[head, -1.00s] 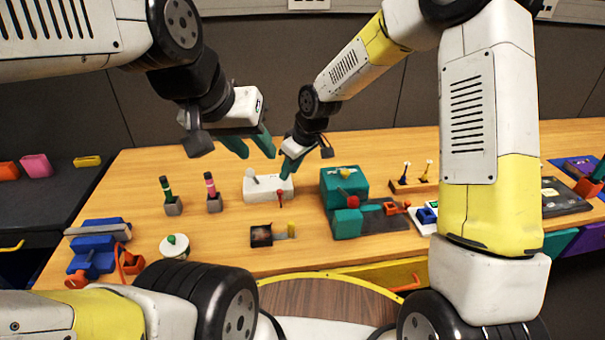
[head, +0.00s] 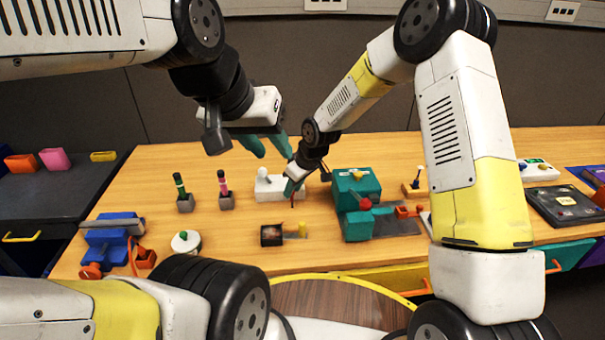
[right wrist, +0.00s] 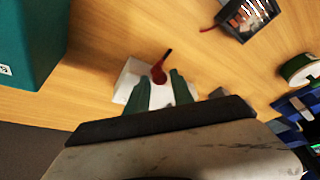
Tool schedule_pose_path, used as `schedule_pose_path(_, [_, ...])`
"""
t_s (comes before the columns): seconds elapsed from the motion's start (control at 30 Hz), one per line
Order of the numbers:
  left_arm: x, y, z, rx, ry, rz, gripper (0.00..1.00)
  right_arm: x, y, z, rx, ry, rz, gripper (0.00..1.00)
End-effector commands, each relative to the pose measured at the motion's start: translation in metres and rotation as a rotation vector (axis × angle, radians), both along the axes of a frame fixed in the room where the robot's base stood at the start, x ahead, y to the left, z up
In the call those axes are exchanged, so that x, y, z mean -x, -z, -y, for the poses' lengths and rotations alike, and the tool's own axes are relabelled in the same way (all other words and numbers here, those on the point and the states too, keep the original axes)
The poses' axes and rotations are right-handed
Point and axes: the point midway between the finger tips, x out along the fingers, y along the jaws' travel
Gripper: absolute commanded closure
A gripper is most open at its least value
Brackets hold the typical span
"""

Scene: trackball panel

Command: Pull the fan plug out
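A white block (head: 268,193) stands on the table in the head view, with a white round knob on top. In the right wrist view a red plug-like piece (right wrist: 158,75) rises from this white block (right wrist: 128,78); I take it as the fan plug. My right gripper (head: 294,184) is at the block's right end and hides part of it. In the right wrist view its green fingers (right wrist: 159,82) are apart, one on each side of the red piece; contact cannot be told. My left gripper (head: 268,149) is open and empty above and behind the block.
A small dark fan-like box (head: 271,236) sits in front of the block; a red lead shows beside it in the right wrist view. A teal machine (head: 356,190) stands close on the right. Two upright handles (head: 222,190) stand to the left. Bare table lies between.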

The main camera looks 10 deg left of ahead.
Motion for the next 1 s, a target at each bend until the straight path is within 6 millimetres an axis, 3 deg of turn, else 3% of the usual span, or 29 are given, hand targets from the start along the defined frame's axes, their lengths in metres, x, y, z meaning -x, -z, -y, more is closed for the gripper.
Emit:
schedule_pose_path(0.03, [0.0, 0.0, 0.0, 0.0, 0.0, 0.0, 0.64, 0.0001, -0.0001, 0.0001, 0.0, 0.0, 0.0, 0.76])
schedule_pose_path(0.17, [0.0, 0.0, 0.0, 0.0, 0.0, 0.0, 0.64, 0.0001, -0.0002, 0.0003, 0.0, 0.0, 0.0, 1.0])
schedule_pose_path(1.0, [0.0, 0.0, 0.0, 0.0, 0.0, 0.0, 0.64, -0.0001, -0.0005, 0.0007, 0.001, 0.001, -0.001, 1.0])
